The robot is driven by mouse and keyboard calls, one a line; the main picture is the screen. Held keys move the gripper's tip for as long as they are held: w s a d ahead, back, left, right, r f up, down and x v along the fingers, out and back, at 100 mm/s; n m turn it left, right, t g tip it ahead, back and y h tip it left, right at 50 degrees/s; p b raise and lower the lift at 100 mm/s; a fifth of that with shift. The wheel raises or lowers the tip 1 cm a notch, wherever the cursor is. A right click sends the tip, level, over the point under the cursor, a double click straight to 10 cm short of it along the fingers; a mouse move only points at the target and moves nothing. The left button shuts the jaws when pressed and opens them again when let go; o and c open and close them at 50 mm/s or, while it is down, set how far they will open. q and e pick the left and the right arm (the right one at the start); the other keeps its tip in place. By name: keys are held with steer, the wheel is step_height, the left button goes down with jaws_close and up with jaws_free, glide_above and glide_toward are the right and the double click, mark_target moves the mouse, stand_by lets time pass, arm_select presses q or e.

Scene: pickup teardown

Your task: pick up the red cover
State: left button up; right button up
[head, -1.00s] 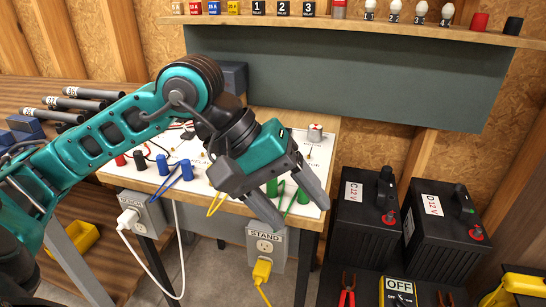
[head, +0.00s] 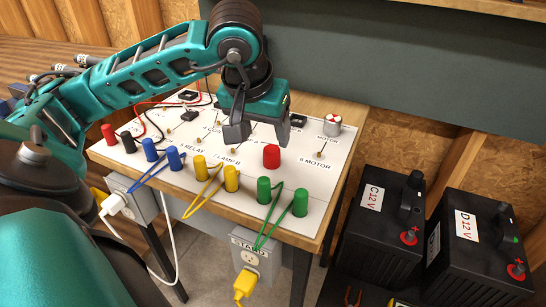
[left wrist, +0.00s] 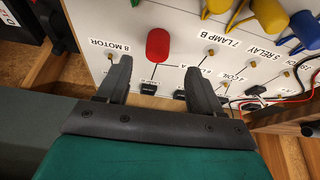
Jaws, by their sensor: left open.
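My right gripper is not seen.
Yellow posts (head: 231,179) and green posts (head: 264,190) with wire loops stand in front of the cover. Another red post (head: 109,134) is at far left. Black batteries (head: 375,225) stand right of the bench.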

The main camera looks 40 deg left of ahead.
mark_target(272, 148)
arm_select(q)
steer(key=b+x, duration=0.1)
steer(key=x, duration=0.6)
steer(key=shift+w+d+r, duration=0.1)
steer(key=shift+w+d, duration=0.1)
steer(key=c, duration=1.1)
steer(key=shift+r, duration=0.2)
